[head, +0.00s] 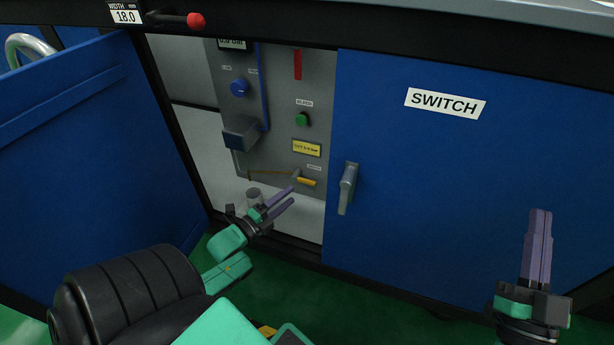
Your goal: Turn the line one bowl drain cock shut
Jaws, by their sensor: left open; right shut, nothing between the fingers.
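A small cock with a yellow lever (306,182) sits low on the grey panel inside the open cabinet bay, at the end of a thin brown pipe. The lever lies nearly level, tilting slightly down to the right. My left gripper (292,197) is open and empty, its purple fingers pointing up and right just below and left of the lever; I cannot tell whether they touch it. My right gripper (540,214) is shut and empty, pointing up in front of the right blue door, far from the cock.
The panel carries a blue knob (239,88), a green button (302,119), a red bar (297,65) and a yellow label (307,149). A clear cup (254,194) stands behind my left gripper. The left blue door (80,150) is open; the SWITCH door (470,150) is closed, with a grey handle (348,187).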

